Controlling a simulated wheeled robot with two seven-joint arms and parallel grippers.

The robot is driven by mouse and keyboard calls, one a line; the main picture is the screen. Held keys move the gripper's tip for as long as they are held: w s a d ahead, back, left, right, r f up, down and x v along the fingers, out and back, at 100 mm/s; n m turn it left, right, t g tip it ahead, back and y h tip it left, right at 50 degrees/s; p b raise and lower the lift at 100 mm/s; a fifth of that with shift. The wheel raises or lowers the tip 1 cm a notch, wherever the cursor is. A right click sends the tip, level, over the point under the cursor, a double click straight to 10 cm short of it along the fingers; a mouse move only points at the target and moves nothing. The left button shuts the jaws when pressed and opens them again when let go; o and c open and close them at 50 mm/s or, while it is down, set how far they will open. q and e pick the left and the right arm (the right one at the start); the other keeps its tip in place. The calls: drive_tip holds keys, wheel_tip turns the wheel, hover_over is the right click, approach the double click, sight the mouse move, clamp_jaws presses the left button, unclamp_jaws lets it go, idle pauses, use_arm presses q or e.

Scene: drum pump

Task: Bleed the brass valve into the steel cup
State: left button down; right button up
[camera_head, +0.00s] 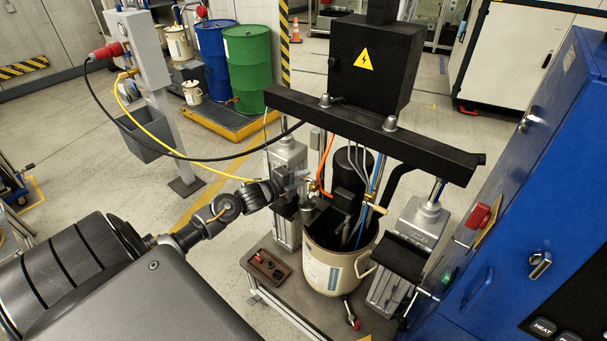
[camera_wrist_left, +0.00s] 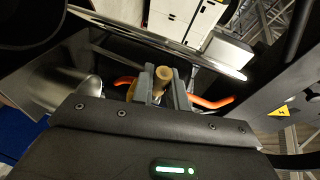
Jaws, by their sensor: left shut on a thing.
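My left gripper (camera_head: 301,178) reaches in from the left at the drum pump, beside the upright hoses. In the left wrist view its two fingers (camera_wrist_left: 163,92) are shut on a brass piece, the brass valve (camera_wrist_left: 163,74), with its rounded end showing between them. In the head view the brass valve (camera_head: 314,187) is small and partly hidden by the fingers. My right gripper is out of view.
A cream drum (camera_head: 326,268) stands under a black crossbeam (camera_head: 360,130) with a warning-marked box (camera_head: 372,65). Orange hose (camera_wrist_left: 212,102) runs close to the fingers. A blue cabinet (camera_head: 530,190) closes the right side. Open floor lies at left.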

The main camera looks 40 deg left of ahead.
use_arm(q)
drive_tip(key=shift+s+d+n+g+y+p, duration=0.3)
drive_tip(key=shift+n+y+p, duration=0.2)
drive_tip(key=shift+n+y, duration=0.85)
drive_tip(key=shift+s+d+n+g+y+p, duration=0.15)
drive_tip(key=shift+s+n+y+p, duration=0.55)
drive_tip(key=shift+y, duration=1.1)
drive_tip(key=shift+s+d+n+g+y+p, duration=0.1)
drive_tip(key=shift+d+n+g+y+p, duration=0.2)
drive_tip(key=shift+n+y, duration=1.15)
drive_tip(key=shift+f+y, duration=0.1)
drive_tip(key=shift+y, duration=0.2)
drive_tip(key=c, duration=1.4)
unclamp_jaws()
drive_tip(key=b+v, duration=0.2)
drive_tip(key=v, duration=0.9)
